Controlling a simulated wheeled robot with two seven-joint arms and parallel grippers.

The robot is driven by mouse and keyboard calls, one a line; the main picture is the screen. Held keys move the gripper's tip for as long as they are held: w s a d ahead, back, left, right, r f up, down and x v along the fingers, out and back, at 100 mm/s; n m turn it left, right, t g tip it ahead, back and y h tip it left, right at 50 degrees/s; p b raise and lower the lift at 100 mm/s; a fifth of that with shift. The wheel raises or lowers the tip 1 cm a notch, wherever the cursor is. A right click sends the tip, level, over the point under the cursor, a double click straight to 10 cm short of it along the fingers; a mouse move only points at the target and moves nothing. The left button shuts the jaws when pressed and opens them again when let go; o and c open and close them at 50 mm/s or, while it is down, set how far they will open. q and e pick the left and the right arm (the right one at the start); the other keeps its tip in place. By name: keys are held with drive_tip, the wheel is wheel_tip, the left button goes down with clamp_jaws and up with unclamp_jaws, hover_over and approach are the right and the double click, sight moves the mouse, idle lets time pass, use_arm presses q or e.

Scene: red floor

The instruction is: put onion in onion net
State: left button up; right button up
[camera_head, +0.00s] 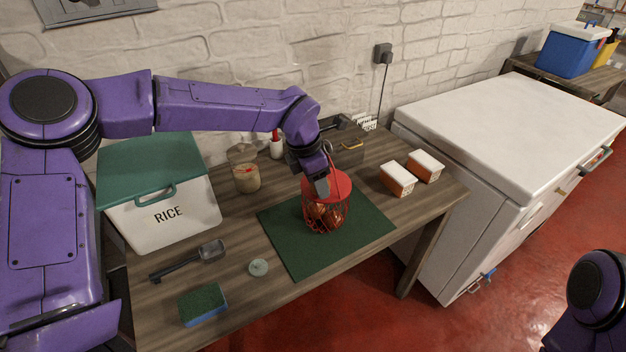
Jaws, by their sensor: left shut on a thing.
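A red onion net (344,192) stands upright on the dark green mat (290,262) on the wooden table. Brown-orange onions (327,214) show through its mesh. My left gripper (321,187) points down at the net's open top, with its fingertips at or just inside the rim. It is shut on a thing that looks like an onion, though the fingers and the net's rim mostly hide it. My right gripper is out of view; only part of my right arm shows at the lower right.
A white RICE box (165,212) with a green lid stands left. A jar (246,178), a dark scoop (190,260), a small round lid (258,267) and a sponge (203,304) are nearby. Two orange-white boxes (397,179) sit right, beside a white chest freezer (510,130).

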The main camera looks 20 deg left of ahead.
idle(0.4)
use_arm(q)
drive_tip(key=o, duration=1.1)
drive_tip(key=b+v, duration=0.1)
drive_tip(key=v, duration=0.9)
drive_tip(key=shift+s+r, duration=0.15)
drive_tip(key=shift+r, duration=0.1)
drive_tip(key=shift+a, duration=0.1)
